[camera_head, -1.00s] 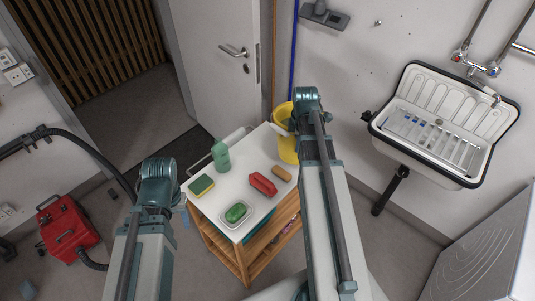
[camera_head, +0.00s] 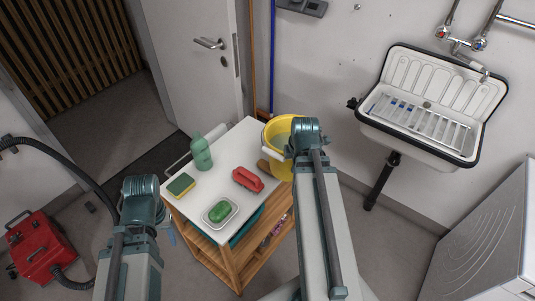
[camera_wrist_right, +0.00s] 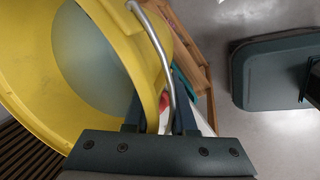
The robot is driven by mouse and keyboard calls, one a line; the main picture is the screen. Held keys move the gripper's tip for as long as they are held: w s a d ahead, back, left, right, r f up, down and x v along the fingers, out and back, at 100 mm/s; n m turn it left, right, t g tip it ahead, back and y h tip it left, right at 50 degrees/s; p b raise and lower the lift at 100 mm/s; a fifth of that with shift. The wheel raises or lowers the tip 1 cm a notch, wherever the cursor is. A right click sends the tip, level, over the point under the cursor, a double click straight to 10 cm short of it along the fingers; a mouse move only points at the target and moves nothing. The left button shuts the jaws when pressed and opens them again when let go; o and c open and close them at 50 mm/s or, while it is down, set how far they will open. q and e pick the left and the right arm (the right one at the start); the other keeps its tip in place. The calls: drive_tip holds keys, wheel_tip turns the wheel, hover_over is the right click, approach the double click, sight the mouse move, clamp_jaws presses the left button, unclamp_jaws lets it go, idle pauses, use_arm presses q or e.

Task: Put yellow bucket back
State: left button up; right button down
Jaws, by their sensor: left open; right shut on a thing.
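The yellow bucket (camera_head: 281,170) is at the right side of the white-topped cart, its open mouth facing up and tilted. My right gripper (camera_wrist_right: 158,112) is shut on the bucket near its rim, and the metal handle passes between the fingers. The bucket fills the left of the right wrist view (camera_wrist_right: 25,70). In the head view my right wrist covers part of it. I cannot tell whether it touches the cart. My left gripper (camera_head: 169,233) is open and empty, low beside the cart's left side, mostly hidden by its wrist.
The cart top (camera_head: 215,178) holds a green bottle (camera_head: 201,153), a sponge (camera_head: 181,186), a red brush (camera_head: 247,180), a green soap on a dish (camera_head: 220,212) and a partly hidden brown brush (camera_head: 264,165). A sink (camera_head: 432,105) hangs at right. A red vacuum (camera_head: 39,246) stands at left.

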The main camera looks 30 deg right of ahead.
sight(271, 137)
drive_tip(key=w, duration=0.5)
drive_tip(key=w+f+b, duration=0.1)
drive_tip(key=w, duration=0.8)
drive_tip(key=shift+w+f, duration=0.2)
drive_tip(key=shift+w, duration=0.2)
drive_tip(key=shift+w+d, duration=0.1)
drive_tip(key=shift+w, duration=0.5)
wheel_tip(271, 137, down, 4)
drive_tip(key=b, duration=0.4)
drive_tip(key=shift+r, duration=0.2)
drive_tip(key=c, duration=0.7)
unclamp_jaws()
drive_tip(key=shift+c, duration=0.2)
drive_tip(key=shift+s, duration=0.1)
drive_tip(key=shift+r, duration=0.1)
